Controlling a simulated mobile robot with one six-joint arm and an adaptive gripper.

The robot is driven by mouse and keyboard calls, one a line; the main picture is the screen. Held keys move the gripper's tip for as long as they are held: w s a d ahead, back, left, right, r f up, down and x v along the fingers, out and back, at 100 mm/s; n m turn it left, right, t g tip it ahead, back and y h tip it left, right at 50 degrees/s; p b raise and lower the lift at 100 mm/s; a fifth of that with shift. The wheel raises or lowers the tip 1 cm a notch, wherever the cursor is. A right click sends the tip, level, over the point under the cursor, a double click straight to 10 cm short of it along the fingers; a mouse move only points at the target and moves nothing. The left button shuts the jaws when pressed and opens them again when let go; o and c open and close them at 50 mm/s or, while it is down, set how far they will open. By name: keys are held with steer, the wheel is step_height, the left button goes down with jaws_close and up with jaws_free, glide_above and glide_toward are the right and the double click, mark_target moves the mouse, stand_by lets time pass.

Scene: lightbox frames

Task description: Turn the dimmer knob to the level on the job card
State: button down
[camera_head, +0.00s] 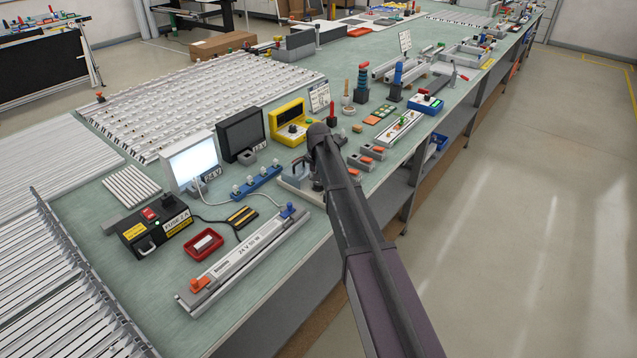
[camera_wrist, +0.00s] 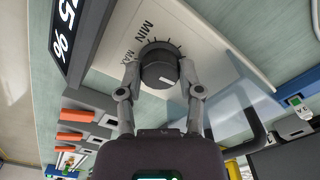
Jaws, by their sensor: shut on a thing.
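The dark round dimmer knob (camera_wrist: 158,62) sits on a pale panel (camera_wrist: 205,42) in the wrist view, with tick marks and the words MIN and MAX beside it. A short white mark shows on the knob's face. My gripper (camera_wrist: 158,73) is shut on the knob, one finger on each side. A black display (camera_wrist: 66,30) beside the panel shows white digits ending in 5 %; its first digit is partly cut off. In the head view my arm largely hides the dimmer. A small white card (camera_head: 319,97) stands behind it, too small to read; I cannot tell whether it is the job card.
A lit white panel (camera_head: 194,162) and a dark panel (camera_head: 241,134) stand to the left on the green bench. Several orange-topped blocks (camera_wrist: 77,140) lie near the dimmer.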

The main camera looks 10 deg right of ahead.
mark_target(318, 183)
steer(key=shift+n, duration=0.5)
steer(key=c, duration=0.5)
jaws_free()
steer(key=shift+c, duration=0.2)
steer(key=shift+m, duration=0.4)
steer(key=m, duration=0.6)
step_height(318, 183, up, 14)
steer(key=p, duration=1.4)
steer(key=s+d+f+n+b, duration=0.2)
steer(key=s, duration=0.7)
steer(key=s+d+f+n+b, duration=0.2)
steer(key=s+f+b, duration=0.1)
steer(key=s, duration=0.7)
steer(key=s+d+f+n+b, duration=0.2)
steer(key=s, duration=0.8)
steer(key=shift+s+f+n, duration=0.2)
steer(key=shift+f+n, duration=0.05)
steer(key=shift+n, duration=0.05)
